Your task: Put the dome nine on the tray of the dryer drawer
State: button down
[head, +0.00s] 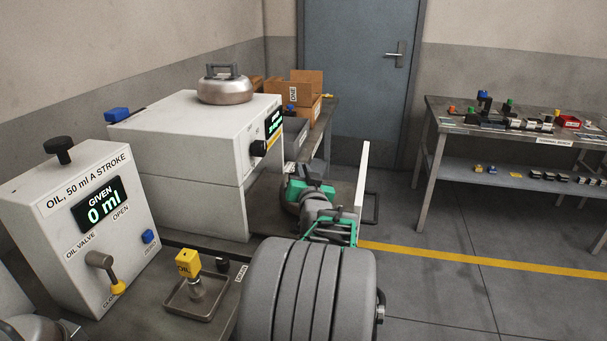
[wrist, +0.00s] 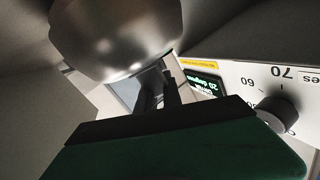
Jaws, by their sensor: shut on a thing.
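My gripper (head: 304,188) is shut on a metal dome, over the pulled-out dryer drawer. In the wrist view the dark fingers (wrist: 163,92) reach to the shiny dome (wrist: 118,38); its number is not readable. I cannot tell whether the dome touches the tray. The white dryer (head: 185,125) is left of the gripper.
Another metal dome with a dark handle (head: 225,88) sits on the dryer. The oil dispenser (head: 90,225) and a small tray with a yellow oil item (head: 190,275) are at the front left. Cardboard boxes (head: 300,95) stand behind. A workbench (head: 500,128) is at the right; the floor between is clear.

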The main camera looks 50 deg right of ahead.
jog(key=shift+f, duration=0.15)
jog(key=shift+f, duration=0.1)
jog(key=c, duration=1.5)
grip_release()
jog(key=shift+f, duration=0.1)
jog(key=b+v, duration=0.1)
jog(key=v, duration=1.1)
